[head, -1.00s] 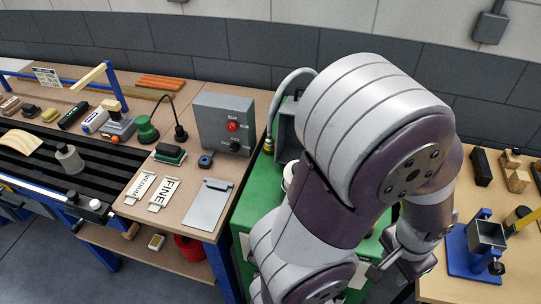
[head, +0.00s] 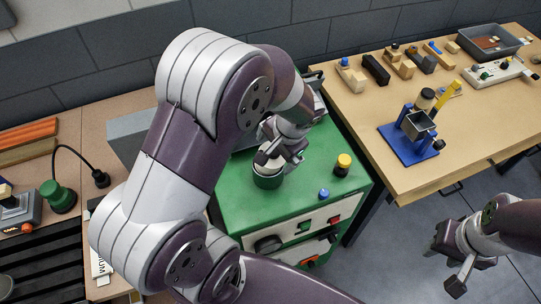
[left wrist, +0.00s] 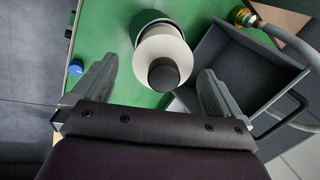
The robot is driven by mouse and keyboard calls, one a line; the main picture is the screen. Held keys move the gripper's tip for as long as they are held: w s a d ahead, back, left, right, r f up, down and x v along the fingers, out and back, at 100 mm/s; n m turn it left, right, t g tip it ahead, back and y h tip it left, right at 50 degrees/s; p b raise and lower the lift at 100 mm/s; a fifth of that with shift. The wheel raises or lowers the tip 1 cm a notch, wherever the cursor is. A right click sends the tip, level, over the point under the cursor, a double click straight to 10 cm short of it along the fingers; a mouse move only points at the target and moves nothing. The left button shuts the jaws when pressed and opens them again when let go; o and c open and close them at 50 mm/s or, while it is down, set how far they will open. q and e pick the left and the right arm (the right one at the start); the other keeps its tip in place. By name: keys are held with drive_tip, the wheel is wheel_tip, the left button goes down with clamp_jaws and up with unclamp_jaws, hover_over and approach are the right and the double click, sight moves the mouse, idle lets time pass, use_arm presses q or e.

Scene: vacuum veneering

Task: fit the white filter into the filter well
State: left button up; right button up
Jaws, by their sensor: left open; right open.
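The white filter (left wrist: 150,45), a pale round body with a black knob (left wrist: 163,74), shows between my left fingers in the left wrist view. In the head view the filter (head: 263,160) is at the top of the dark green filter well (head: 268,181) on the green machine. I cannot tell whether it is fully seated. My left gripper (head: 283,155) is open over it; its fingers (left wrist: 157,85) stand apart on either side of the knob. My right gripper (head: 447,264) is open and empty over the floor at the lower right.
The green machine (head: 235,215) carries a yellow-topped black knob (head: 342,165) and a blue knob (head: 323,194). A dark grey open box (left wrist: 245,75) with a hose stands beside the filter. A wooden table (head: 370,115) at right holds a blue fixture (head: 410,145) and blocks.

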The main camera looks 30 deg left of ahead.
use_arm(q)
drive_tip(key=p+x, duration=0.1)
drive_tip(key=x, duration=0.3)
drive_tip(key=shift+a+f, duration=0.15)
drive_tip(key=shift+a, duration=0.1)
drive_tip(key=shift+w+f, duration=0.1)
drive_tip(key=shift+f, duration=0.3)
drive_tip(key=shift+r, duration=0.1)
drive_tip(key=c, duration=1.4)
